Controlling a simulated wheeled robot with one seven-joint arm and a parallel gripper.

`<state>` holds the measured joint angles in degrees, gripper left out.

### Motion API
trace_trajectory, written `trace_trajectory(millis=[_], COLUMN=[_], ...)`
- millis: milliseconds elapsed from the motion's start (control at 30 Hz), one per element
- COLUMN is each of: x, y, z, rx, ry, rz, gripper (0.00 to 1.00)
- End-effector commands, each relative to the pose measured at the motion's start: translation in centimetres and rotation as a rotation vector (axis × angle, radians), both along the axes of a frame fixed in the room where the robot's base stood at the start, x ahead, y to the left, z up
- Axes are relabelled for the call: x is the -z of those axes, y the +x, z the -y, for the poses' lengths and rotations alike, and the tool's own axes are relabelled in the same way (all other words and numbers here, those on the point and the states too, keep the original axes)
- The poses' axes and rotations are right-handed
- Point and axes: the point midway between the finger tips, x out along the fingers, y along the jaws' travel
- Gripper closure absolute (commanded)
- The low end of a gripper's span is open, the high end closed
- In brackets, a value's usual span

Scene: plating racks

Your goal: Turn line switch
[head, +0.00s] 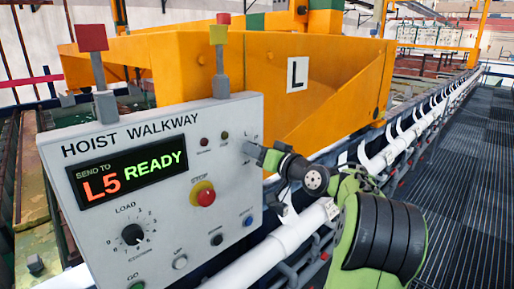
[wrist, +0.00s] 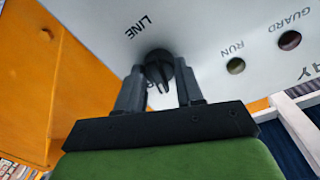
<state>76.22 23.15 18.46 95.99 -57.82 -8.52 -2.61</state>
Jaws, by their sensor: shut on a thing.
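The line switch (wrist: 157,58) is a small black knob on the white panel, under the word LINE, which appears upside down in the wrist view. My gripper (wrist: 160,77) has one dark finger on each side of the knob and is shut on it. In the head view my gripper (head: 250,150) reaches the right edge of the HOIST WALKWAY panel (head: 85,210) and hides the switch. Part of an R shows beside the knob in the wrist view; the knob's exact setting is hard to read.
The panel also has a display (head: 130,172) reading L5 READY, a LOAD dial (head: 132,234), a red STOP button (head: 205,196) and small buttons. An orange hoist (head: 340,75) marked L stands behind. A white pipe rail runs right. The walkway (head: 470,180) is clear.

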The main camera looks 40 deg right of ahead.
Motion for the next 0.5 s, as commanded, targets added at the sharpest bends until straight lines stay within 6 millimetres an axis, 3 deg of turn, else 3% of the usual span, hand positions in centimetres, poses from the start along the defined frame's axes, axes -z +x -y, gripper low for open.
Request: trace_trajectory(millis=[500], x=[-0.24], y=[0.00], z=[0.15], rx=[0.001], ry=[0.486], rz=[-0.018], gripper=[0.94])
